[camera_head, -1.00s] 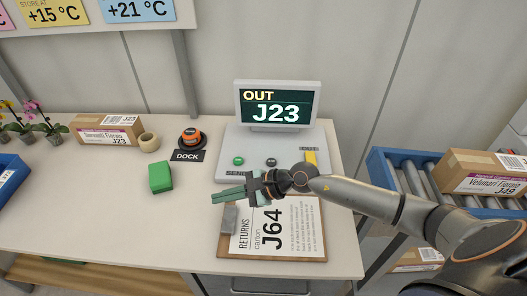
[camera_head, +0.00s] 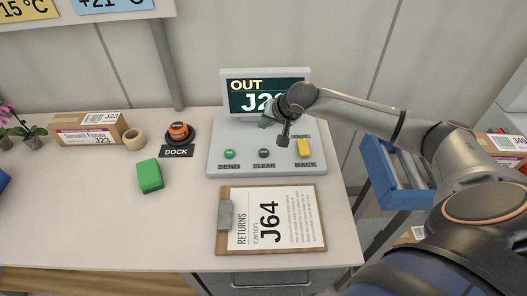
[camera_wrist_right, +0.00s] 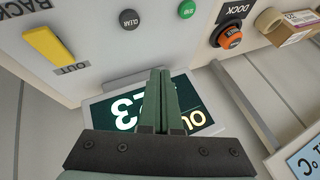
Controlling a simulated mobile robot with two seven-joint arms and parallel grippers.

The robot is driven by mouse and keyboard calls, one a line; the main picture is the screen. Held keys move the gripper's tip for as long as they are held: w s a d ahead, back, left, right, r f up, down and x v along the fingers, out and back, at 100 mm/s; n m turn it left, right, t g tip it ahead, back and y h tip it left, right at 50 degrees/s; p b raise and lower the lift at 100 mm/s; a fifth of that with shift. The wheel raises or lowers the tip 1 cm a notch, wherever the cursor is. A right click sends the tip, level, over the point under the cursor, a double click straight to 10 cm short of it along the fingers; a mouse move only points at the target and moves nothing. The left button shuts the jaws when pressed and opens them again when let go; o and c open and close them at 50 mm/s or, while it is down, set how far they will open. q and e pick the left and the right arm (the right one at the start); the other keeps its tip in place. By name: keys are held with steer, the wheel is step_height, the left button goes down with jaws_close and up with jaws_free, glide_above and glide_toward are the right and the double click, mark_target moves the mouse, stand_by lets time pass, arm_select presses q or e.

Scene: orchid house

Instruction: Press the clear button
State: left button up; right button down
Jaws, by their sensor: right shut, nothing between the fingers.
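The clear button (camera_head: 264,153) is a dark round button on the grey console, above the label CLEAR and between the green send button (camera_head: 229,154) and the yellow rocker (camera_head: 304,148). The clear button also shows at the top of the right wrist view (camera_wrist_right: 129,19). My right gripper (camera_head: 268,120) is shut and empty, with green fingers. It is above the back of the console, in front of the screen, apart from the clear button. In the wrist view its fingertips (camera_wrist_right: 161,72) overlap the screen. My left gripper is not in view.
The screen (camera_head: 240,103) reads OUT and J23, partly covered by my gripper. A clipboard (camera_head: 312,243) reading J64 lies in front of the console. A green block (camera_head: 150,176), an orange dock knob (camera_head: 178,130) and a carton (camera_head: 75,131) are to the left. A blue-framed conveyor (camera_head: 377,170) is right.

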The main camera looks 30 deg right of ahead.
steer(key=b, duration=0.5)
glide_above(264, 154)
step_height(264, 154, down, 8)
steer(key=shift+d+r, duration=0.1)
steer(key=shift+f+b, duration=0.3)
steer(key=shift+f, duration=0.2)
stand_by(1.4)
steer(key=shift+f+b, duration=0.4)
steer(key=shift+b, duration=0.2)
steer(key=shift+f+b, duration=0.45)
steer(key=shift+b, duration=0.05)
stand_by(0.6)
steer(key=shift+r, duration=0.1)
steer(key=shift+r+p, duration=0.4)
steer(key=shift+r, duration=0.35)
